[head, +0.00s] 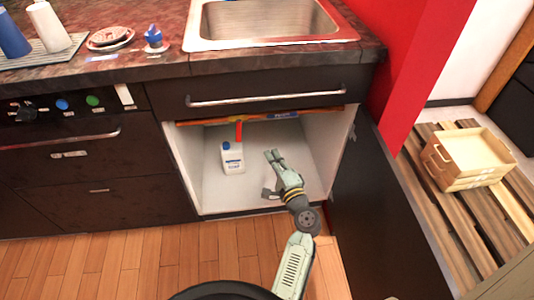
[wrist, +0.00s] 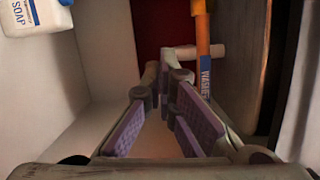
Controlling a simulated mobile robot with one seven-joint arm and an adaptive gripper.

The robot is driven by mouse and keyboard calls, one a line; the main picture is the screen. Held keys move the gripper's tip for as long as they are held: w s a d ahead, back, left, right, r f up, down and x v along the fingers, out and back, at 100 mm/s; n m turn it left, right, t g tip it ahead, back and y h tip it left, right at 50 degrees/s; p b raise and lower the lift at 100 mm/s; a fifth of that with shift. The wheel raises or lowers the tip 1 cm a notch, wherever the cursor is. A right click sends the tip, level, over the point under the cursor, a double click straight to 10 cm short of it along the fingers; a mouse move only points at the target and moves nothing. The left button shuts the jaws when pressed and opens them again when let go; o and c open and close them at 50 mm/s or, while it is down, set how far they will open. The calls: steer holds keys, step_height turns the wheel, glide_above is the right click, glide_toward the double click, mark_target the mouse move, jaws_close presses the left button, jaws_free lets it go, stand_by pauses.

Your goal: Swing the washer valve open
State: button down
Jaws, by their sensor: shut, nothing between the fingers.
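An orange pipe (head: 225,121) runs along the top of the open cabinet under the sink, with a blue label (head: 285,115) on it. In the wrist view the pipe (wrist: 202,35) stands at the upper right, and its blue label (wrist: 204,77) appears to read WASHER. A red lever (head: 239,130) hangs down from the pipe; I cannot tell whether it is the washer valve's handle. My gripper (head: 273,154) is inside the cabinet, below the pipe and right of the lever. In the wrist view my gripper (wrist: 168,75) has its fingers together and empty.
A white soap bottle (head: 232,158) with a blue cap stands on the cabinet floor (head: 205,195), left of my gripper. The dark cabinet door (head: 370,210) is swung open on the right. The drawer front (head: 250,92) overhangs the opening. The floor around my gripper looks clear.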

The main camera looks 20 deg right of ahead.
mark_target(239, 131)
steer(key=w+a+p, duration=0.2)
steer(key=w+a, duration=0.1)
steer(key=w, duration=0.5)
steer(key=shift+w+a+r+p, duration=0.25)
steer(key=shift+a+r+p, duration=0.05)
steer(key=shift+p, duration=0.1)
